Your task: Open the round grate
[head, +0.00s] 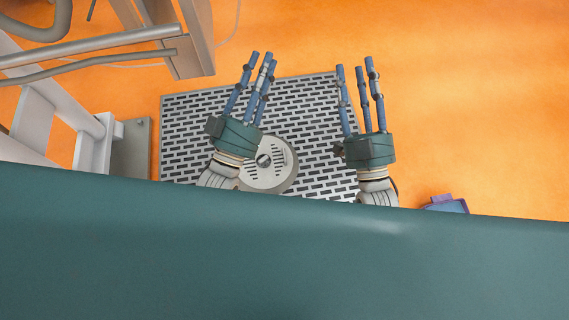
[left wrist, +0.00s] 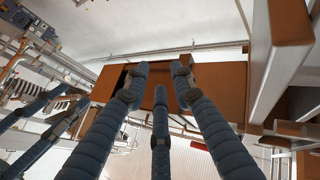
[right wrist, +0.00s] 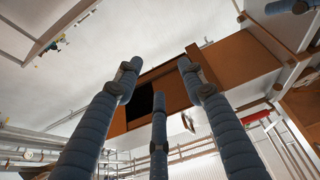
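The round grate (head: 283,172) is a pale grey disc with small dark slots and a knob-like piece (head: 264,160) at its middle. It sits flat in a rectangular slotted metal plate (head: 310,100) on the floor. My left gripper (head: 262,58) is over the plate; its hand and wrist hide the left edge of the grate. Its blue fingers are straight, apart and empty, also in the left wrist view (left wrist: 160,85). My right gripper (head: 356,65) is to the right of the grate, near the plate's right edge. Its fingers are spread and empty, also in the right wrist view (right wrist: 158,85).
Pale metal frames and rails (head: 95,125) stand at the left, with a beige post (head: 180,45) at the upper left. A purple-blue object (head: 445,205) lies at the right, partly hidden. The orange floor (head: 480,110) at the right is otherwise clear.

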